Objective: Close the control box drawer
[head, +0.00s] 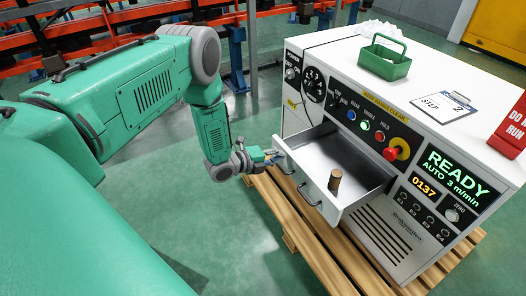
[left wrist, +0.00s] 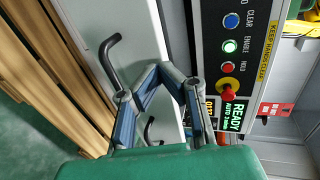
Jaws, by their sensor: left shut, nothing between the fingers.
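The white control box (head: 318,118) stands on a wooden pallet. Dark handle parts (head: 309,196) stick out from the drawer front; one hooked part (left wrist: 110,58) shows in the left wrist view beside the fingers. My left gripper (head: 279,157) is shut and empty at the far end of the drawer front. Its fingertips (left wrist: 163,72) meet in the left wrist view. I cannot tell whether they touch the drawer. My right gripper is not in view.
A green open tray (head: 384,65), a clipboard (head: 443,107) and a red sign (head: 511,128) are on top of the box. The front panel carries buttons and a red knob (head: 391,154). The pallet (head: 300,232) juts out below the drawer. Green floor around it is clear.

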